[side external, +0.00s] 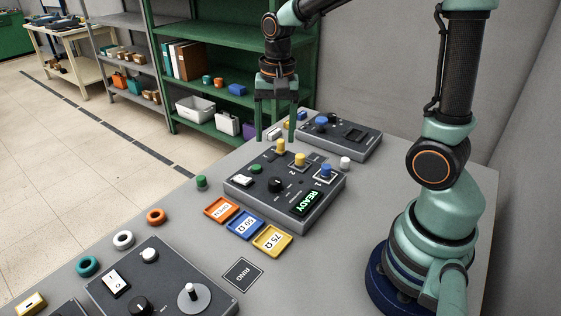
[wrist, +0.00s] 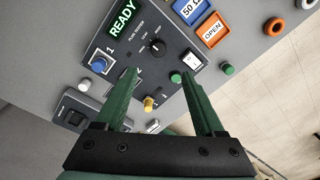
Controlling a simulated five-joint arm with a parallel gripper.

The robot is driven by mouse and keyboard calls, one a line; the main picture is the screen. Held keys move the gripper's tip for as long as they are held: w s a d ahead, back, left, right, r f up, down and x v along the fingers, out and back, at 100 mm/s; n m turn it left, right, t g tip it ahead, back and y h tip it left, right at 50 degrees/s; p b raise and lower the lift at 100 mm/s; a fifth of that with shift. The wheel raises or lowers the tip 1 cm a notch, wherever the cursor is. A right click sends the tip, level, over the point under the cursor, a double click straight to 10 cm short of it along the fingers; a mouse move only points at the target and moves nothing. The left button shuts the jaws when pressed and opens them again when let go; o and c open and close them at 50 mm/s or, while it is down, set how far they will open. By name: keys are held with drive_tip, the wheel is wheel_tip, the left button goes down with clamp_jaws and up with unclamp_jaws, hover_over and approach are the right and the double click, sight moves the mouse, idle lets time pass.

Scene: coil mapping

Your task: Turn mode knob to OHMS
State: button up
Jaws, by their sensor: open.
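The grey tester box (side external: 240,190) lies on the bench with a lit READY display (side external: 306,201). A black round knob (side external: 275,184) stands on its top face; it also shows in the wrist view (wrist: 157,47), with a white mark. My gripper (side external: 275,138) is open and empty, pointing down above the box's far side. In the wrist view my gripper (wrist: 156,79) has its fingertips apart, with the knob beyond them and between their lines. No contact with the knob shows.
A green button (wrist: 176,77), a rocker switch (wrist: 191,60) and a yellow peg (wrist: 149,103) stand near the fingers. Labelled trays, orange (side external: 220,209) among them, line the box's front. Another device (side external: 345,137) sits behind and a panel (side external: 175,282) in front.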

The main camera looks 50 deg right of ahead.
sight(275, 180)
drive_tip(key=shift+m+g, duration=0.3)
drive_tip(key=shift+m, duration=0.3)
drive_tip(key=f, duration=1.3)
drive_tip(key=shift+w+d+f, duration=0.2)
drive_tip(key=shift+w+f, duration=0.1)
drive_tip(key=shift+w, duration=0.05)
drive_tip(key=shift+c, duration=0.3)
clamp_jaws()
